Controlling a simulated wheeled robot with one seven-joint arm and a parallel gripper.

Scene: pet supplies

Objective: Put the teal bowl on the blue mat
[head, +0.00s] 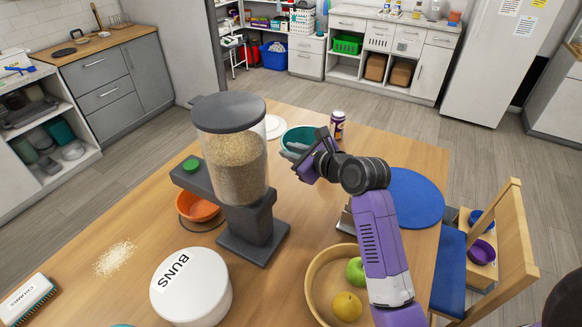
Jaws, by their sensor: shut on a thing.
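The teal bowl (297,134) is near the far edge of the table, right of the food dispenser. My gripper (297,152) is shut on the near side of its rim and partly hides it. I cannot tell whether the bowl touches the table or is just above it. The round blue mat (418,194) lies flat on the table to the right of the bowl. My purple forearm covers part of its left side, and the visible part is bare.
A wooden bowl (316,285) of fruit and a white BUNS tin (190,285) are in front. A chair (515,240) stands right of the table.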

